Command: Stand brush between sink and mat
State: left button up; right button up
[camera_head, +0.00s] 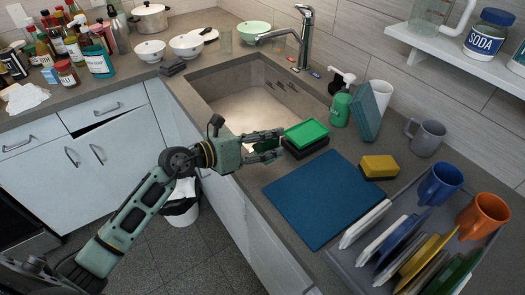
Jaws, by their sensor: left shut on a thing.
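A brush with a green top (307,133) and a dark lower part is at the sink's front right corner, just beyond the blue mat's far left corner. My left gripper (283,144) reaches in from the left over the sink's front edge and is shut on the brush's left end. The brush lies flat, green side up; I cannot tell whether its underside touches the counter. The sink (238,88) is behind and left of it. The blue mat (325,199) lies flat on the counter in front. My right gripper is out of view.
A yellow and dark sponge (379,167) lies right of the mat. A dish rack (352,262) with plates and mugs stands at the front right. A green soap bottle (340,109) and a teal board (368,112) stand behind the brush. The faucet (303,40) rises behind the sink.

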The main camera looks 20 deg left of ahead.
aim_at(255, 152)
pick_arm(q)
jog(key=shift+w+a+f, duration=0.2)
jog(key=shift+a+f, duration=0.25)
notch_tip(255, 152, down, 3)
jog(key=shift+f, duration=0.3)
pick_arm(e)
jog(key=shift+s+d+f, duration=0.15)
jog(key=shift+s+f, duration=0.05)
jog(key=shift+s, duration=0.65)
pick_arm(q)
jog(key=o, duration=0.7)
jog(key=shift+f, duration=0.15)
jog(key=o, duration=0.5)
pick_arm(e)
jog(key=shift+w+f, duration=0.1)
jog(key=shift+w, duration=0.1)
